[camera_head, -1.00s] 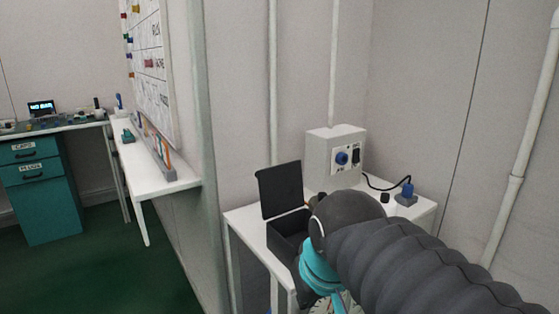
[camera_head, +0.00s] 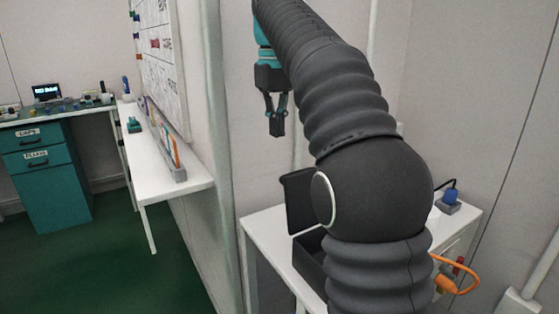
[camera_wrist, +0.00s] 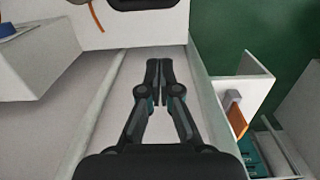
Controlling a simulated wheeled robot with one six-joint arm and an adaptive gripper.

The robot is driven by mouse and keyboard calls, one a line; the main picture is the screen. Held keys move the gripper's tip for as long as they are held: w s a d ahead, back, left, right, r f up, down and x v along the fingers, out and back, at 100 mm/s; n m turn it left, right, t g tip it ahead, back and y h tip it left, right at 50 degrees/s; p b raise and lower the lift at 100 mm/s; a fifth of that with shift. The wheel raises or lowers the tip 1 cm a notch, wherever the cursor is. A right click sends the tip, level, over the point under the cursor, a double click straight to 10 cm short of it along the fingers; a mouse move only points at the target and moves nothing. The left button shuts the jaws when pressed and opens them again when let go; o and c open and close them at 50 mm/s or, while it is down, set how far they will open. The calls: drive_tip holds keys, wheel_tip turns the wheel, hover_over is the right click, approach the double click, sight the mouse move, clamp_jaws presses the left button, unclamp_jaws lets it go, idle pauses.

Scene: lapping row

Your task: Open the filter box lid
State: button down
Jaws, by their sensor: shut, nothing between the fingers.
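The filter box (camera_head: 308,262) is a black box on a small white table, partly hidden behind my arm. Its black lid (camera_head: 300,203) stands up from the box's back edge, so the box is open. My gripper (camera_head: 277,130) is raised well above the box and a little to its left, pointing down and apart from the lid. Its fingers are together and empty. In the wrist view, my gripper (camera_wrist: 159,75) shows its two fingertips side by side with nothing between them. A dark shape at the top edge there is cut off, and I cannot tell what it is.
A white side shelf (camera_head: 160,172) and teal drawers (camera_head: 45,185) are at the left. The green floor between is clear.

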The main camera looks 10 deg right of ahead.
wheel_tip(320, 180, down, 10)
drive_tip(key=b, duration=0.1)
drive_tip(key=shift+s+d+r, duration=0.3)
drive_tip(key=shift+s+r, duration=0.1)
drive_tip(key=shift+s, duration=0.3)
drive_tip(key=shift+s+d+r, duration=0.3)
drive_tip(key=shift+s+r, duration=0.1)
drive_tip(key=shift+s, duration=0.3)
